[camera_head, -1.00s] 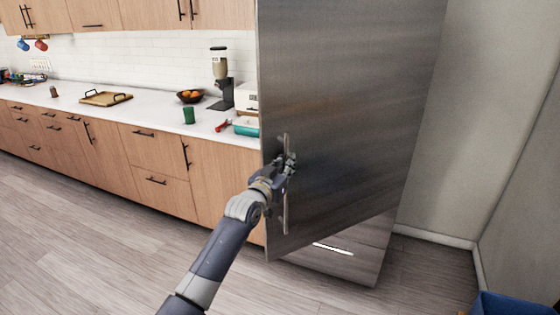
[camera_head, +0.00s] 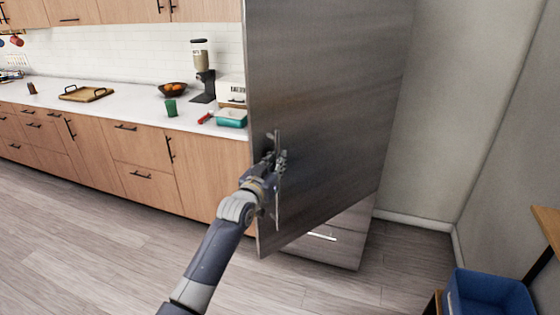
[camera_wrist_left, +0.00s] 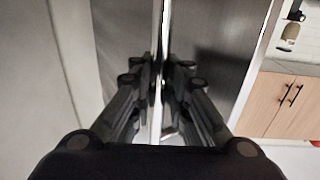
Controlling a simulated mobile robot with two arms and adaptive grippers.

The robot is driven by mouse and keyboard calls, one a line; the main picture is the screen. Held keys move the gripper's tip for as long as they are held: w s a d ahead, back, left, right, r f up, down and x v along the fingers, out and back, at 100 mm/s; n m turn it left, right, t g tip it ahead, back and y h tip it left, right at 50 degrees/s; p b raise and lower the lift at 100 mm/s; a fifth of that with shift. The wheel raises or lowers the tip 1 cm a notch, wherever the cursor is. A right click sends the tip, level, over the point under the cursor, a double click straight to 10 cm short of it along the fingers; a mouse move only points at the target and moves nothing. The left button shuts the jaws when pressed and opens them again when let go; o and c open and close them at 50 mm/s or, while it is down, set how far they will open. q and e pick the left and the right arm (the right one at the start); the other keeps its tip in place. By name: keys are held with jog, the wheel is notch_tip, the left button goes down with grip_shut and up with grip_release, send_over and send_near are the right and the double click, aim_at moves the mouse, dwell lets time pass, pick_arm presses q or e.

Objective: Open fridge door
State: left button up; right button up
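The fridge door (camera_head: 325,90) is a tall brushed-steel panel. It stands partly open, its left edge swung out toward me past the counter, above the closed steel drawer (camera_head: 325,240). A slim vertical metal handle (camera_head: 277,205) runs near the door's left edge. My left gripper (camera_head: 276,160) is at the upper half of this handle. In the left wrist view the fingers (camera_wrist_left: 162,75) close in from both sides on the handle bar (camera_wrist_left: 157,40), so it looks gripped. The fridge inside is hidden behind the door. My right gripper is not in view.
A white counter (camera_head: 130,106) over wooden cabinets runs left of the fridge, with a teal container (camera_head: 231,118), green cup (camera_head: 171,108) and coffee grinder (camera_head: 203,75). A blue bin (camera_head: 490,293) and wooden table edge (camera_head: 548,228) are at lower right. The wooden floor between is clear.

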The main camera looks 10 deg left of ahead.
pick_arm(q)
jog(key=shift+o, duration=1.4)
jog(key=shift+s+a+f, duration=0.15)
jog(key=shift+a, duration=0.25)
jog(key=v, duration=1.2)
jog(key=shift+a, duration=0.15)
jog(key=shift+s, duration=0.1)
